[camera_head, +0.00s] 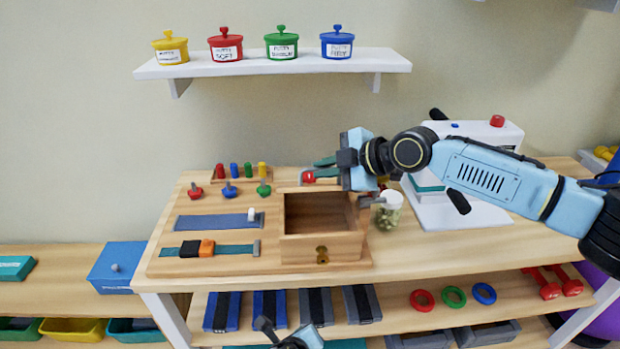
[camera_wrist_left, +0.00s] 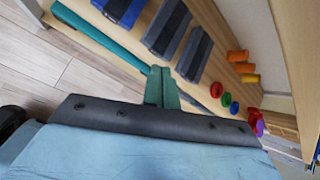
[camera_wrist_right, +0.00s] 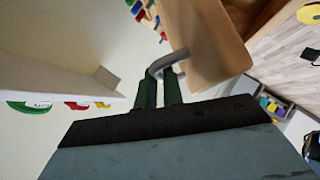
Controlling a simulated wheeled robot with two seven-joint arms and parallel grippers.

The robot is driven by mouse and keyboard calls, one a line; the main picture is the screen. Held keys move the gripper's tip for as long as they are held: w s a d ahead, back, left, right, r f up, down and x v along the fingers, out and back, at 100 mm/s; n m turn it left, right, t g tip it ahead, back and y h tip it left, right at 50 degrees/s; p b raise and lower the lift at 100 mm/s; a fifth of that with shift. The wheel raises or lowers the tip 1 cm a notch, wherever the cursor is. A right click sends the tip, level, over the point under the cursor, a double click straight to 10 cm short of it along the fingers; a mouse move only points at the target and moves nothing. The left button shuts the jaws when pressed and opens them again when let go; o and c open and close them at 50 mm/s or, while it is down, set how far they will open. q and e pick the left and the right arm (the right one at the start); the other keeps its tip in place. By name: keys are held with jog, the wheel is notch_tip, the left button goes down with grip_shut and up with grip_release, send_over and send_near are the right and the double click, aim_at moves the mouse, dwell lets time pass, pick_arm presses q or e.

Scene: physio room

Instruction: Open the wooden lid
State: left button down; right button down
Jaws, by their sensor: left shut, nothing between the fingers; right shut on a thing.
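The wooden box (camera_head: 300,248) stands on the right part of a wooden board on the table, with a dark keyhole-like fitting on its front. Its dark interior shows from the front. The wooden lid (camera_wrist_right: 205,45) appears raised; in the head view its edge seems to run along the back of the box. My right gripper (camera_head: 318,168) is above the box's back edge, its fingers (camera_wrist_right: 159,88) closed on a grey handle (camera_wrist_right: 168,62) at the lid's edge. My left gripper (camera_head: 265,326) is low before the table, shut and empty (camera_wrist_left: 161,84).
A jar (camera_head: 389,212) stands just right of the box, and a white device (camera_head: 450,195) behind my right arm. Pegs, knobs and sliding straps (camera_head: 218,221) lie left of the box. A shelf (camera_head: 270,66) with several coloured pots hangs above.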

pick_arm(q)
jog(key=d+r+m+t+h, duration=0.15)
jog(key=d+r+m, duration=0.25)
jog(key=r, duration=0.4)
jog(key=w+d+r+m+t, duration=0.1)
jog(key=d+r+m+t, duration=0.1)
jog(key=d+r+m, duration=0.45)
jog(key=d+r+m+t, duration=0.1)
jog(key=r+m+t, duration=0.1)
jog(key=r, duration=0.8)
jog(key=w+a+r+n+y, duration=0.1)
jog(key=w+a+r+n, duration=0.2)
jog(key=r, duration=0.4)
jog(key=w+a+r+n+y, duration=0.1)
jog(key=a+r+n+y, duration=0.1)
jog(key=a+r+n, duration=0.4)
jog(key=w+f, duration=0.1)
jog(key=w, duration=0.2)
jog(key=w+f+m, duration=0.1)
jog(key=w, duration=0.2)
jog(key=w+d+f+m+g, duration=0.1)
jog(key=w, duration=0.2)
jog(key=shift+f, duration=0.15)
